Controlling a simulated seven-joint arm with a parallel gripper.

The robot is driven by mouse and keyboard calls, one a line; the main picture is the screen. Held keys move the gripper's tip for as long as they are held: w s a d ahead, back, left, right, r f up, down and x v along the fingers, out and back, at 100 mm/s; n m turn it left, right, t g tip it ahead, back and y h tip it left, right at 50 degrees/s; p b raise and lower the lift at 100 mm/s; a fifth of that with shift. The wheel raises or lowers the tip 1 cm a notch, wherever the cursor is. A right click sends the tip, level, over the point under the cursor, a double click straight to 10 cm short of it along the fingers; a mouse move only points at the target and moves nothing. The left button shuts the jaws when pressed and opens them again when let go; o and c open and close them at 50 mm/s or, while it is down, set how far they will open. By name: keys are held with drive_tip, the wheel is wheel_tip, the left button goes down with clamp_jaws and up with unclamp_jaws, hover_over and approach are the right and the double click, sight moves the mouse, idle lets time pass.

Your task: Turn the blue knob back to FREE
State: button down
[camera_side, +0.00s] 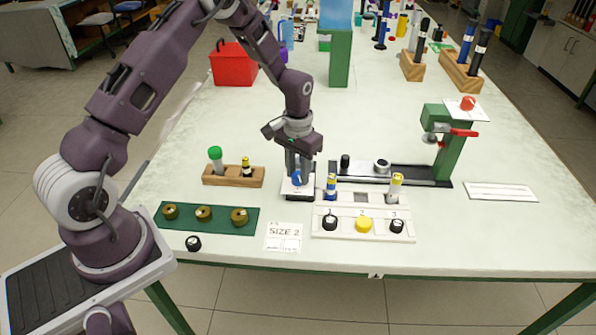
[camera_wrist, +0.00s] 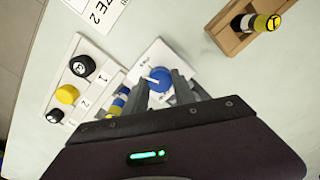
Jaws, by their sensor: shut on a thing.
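The blue knob (camera_wrist: 160,84) sits on a small white plate (camera_wrist: 151,57) with dark printed marks, too small to read here. A white pointer line shows on the knob's left side in the wrist view. The knob also shows small and partly hidden in the side view (camera_side: 297,179). My gripper (camera_side: 298,176) points down over the plate, its fingers on either side of the knob; in the wrist view the fingers (camera_wrist: 161,92) are shut on it. I cannot tell which mark the pointer meets.
A white board (camera_side: 362,238) with numbered places, a yellow knob and black-and-white knobs stands close by. A SIZE 2 card (camera_side: 284,237) lies in front. A wooden block (camera_side: 234,181) with capped vials is left. A green stand (camera_side: 447,145) rises at right.

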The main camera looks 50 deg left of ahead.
sight(298, 175)
drive_tip(key=shift+m, duration=1.9)
drive_tip(key=c, duration=1)
unclamp_jaws()
drive_tip(key=shift+c, duration=0.2)
wheel_tip(298, 175, up, 7)
drive_tip(key=shift+r, duration=0.1)
